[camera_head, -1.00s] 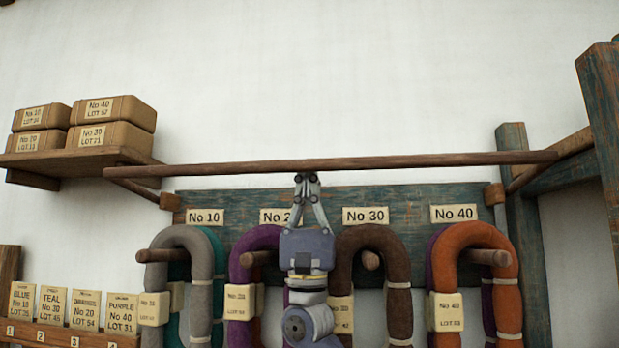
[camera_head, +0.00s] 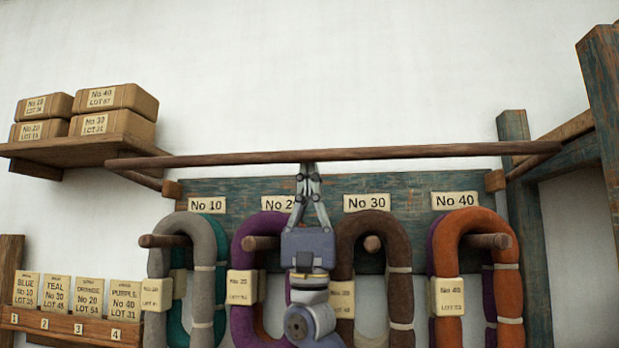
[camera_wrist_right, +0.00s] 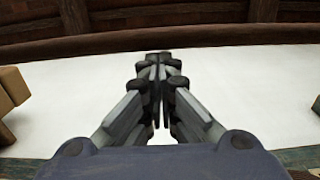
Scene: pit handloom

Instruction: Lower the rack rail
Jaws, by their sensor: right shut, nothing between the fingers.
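The rack rail (camera_head: 400,152) is a long brown wooden bar across the head view, in front of the blue-green backboard (camera_head: 340,189). It tilts slightly, its right end a little higher in the picture. Side arms at both ends run toward the wall. My right gripper (camera_head: 309,168) points up with its fingertips at the rail's underside near the middle. Its fingers are shut with nothing between them. Whether they touch the rail is hard to tell. In the right wrist view the closed fingertips (camera_wrist_right: 158,62) point up toward a dark brown bar (camera_wrist_right: 120,42). My left gripper is out of view.
Below the rail, grey, purple, brown and orange yarn hanks (camera_head: 470,225) hang on pegs, close around my right wrist. A shelf (camera_head: 60,147) with labelled boxes stands at left, above a numbered card rack (camera_head: 65,323). A wooden post (camera_head: 520,220) stands at right.

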